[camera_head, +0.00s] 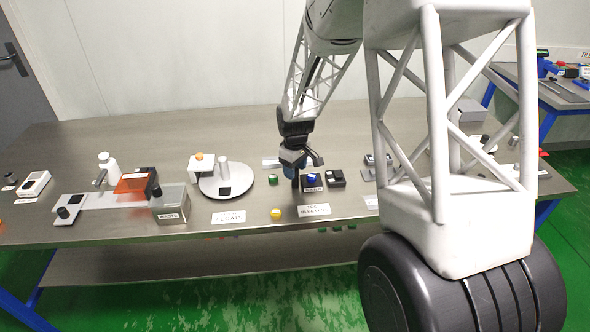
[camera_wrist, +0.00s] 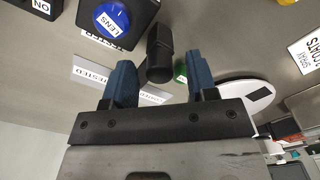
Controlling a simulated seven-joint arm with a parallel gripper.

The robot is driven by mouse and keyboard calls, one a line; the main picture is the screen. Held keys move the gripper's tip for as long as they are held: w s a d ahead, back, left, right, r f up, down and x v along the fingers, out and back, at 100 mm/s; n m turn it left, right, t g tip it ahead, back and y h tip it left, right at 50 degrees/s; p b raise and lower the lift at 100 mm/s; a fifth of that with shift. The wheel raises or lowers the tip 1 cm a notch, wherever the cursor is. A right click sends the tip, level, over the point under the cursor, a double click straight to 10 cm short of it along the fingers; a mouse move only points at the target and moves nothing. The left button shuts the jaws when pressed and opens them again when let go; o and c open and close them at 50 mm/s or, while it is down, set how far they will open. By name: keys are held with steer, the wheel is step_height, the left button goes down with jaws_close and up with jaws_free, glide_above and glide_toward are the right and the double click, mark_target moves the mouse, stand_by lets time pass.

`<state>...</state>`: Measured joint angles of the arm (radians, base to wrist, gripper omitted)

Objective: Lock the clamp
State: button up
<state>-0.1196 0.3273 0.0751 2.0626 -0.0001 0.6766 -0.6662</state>
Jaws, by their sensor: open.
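My gripper (camera_head: 292,172) is open above the bench, just left of a black box (camera_head: 312,187) with a blue lens. In the wrist view my two blue fingers (camera_wrist: 160,69) stand apart. A black cylindrical handle (camera_wrist: 159,48) shows between them, beside the black box with its blue disc marked LENS (camera_wrist: 112,18). I take this handle to be the clamp's, but I cannot tell for sure. I see a gap on both sides of it, and cannot tell whether it is locked. In the head view my gripper hides it.
A green piece (camera_head: 272,179) is left of my gripper, with a white turntable (camera_head: 226,183) further left. A black switch box (camera_head: 336,178) is to the right. A yellow piece (camera_head: 276,214) and label cards (camera_head: 314,210) lie in front. The bench's back left is clear.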

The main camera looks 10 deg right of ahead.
steer(key=shift+f, duration=0.3)
steer(key=c, duration=0.9)
